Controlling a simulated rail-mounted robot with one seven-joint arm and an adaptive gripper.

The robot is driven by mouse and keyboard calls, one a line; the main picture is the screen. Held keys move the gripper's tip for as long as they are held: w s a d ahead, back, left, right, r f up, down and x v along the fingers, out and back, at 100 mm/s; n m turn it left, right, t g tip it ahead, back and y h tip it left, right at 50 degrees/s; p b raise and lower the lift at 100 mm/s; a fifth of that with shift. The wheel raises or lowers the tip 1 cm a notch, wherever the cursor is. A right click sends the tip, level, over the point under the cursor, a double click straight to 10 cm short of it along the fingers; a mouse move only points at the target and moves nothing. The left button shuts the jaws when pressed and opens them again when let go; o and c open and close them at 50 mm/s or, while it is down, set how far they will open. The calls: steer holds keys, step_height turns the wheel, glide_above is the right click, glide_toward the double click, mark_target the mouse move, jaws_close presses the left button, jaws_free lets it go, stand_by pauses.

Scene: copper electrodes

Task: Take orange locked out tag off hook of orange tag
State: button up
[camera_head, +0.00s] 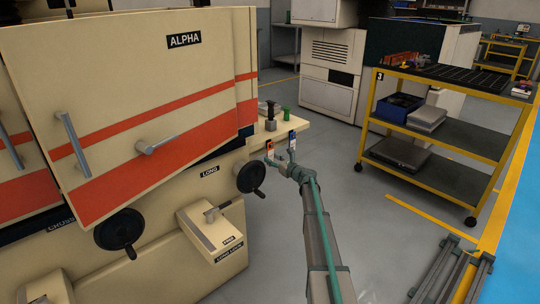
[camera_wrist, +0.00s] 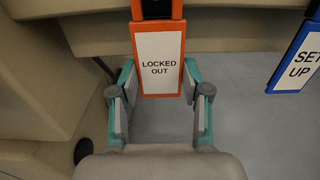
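The orange locked out tag (camera_wrist: 160,50) hangs upright in the upper middle of the wrist view, with an orange frame and a white face reading "LOCKED OUT". A black piece (camera_wrist: 157,9) shows at its top; the hook itself I cannot make out. My gripper (camera_wrist: 160,85) is open, with one finger on each side of the tag's lower part. A gap shows on both sides, though I cannot tell about light contact. In the head view the tag (camera_head: 268,152) is small at the end of the cream machine's ledge, with my gripper (camera_head: 281,160) at it.
A blue "SET UP" tag (camera_wrist: 300,55) hangs to the right, and it also shows in the head view (camera_head: 292,142). The cream machine (camera_head: 120,90) with handwheels fills the left. A yellow cart (camera_head: 440,120) stands right, with open grey floor between.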

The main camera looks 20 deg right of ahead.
steer(key=shift+c, duration=0.5)
steer(key=shift+r+p, duration=0.6)
steer(key=shift+r, duration=0.25)
steer(key=shift+s, duration=0.1)
steer(key=shift+v, duration=2.4)
steer(key=shift+p+v, duration=0.5)
steer(key=shift+v, duration=2)
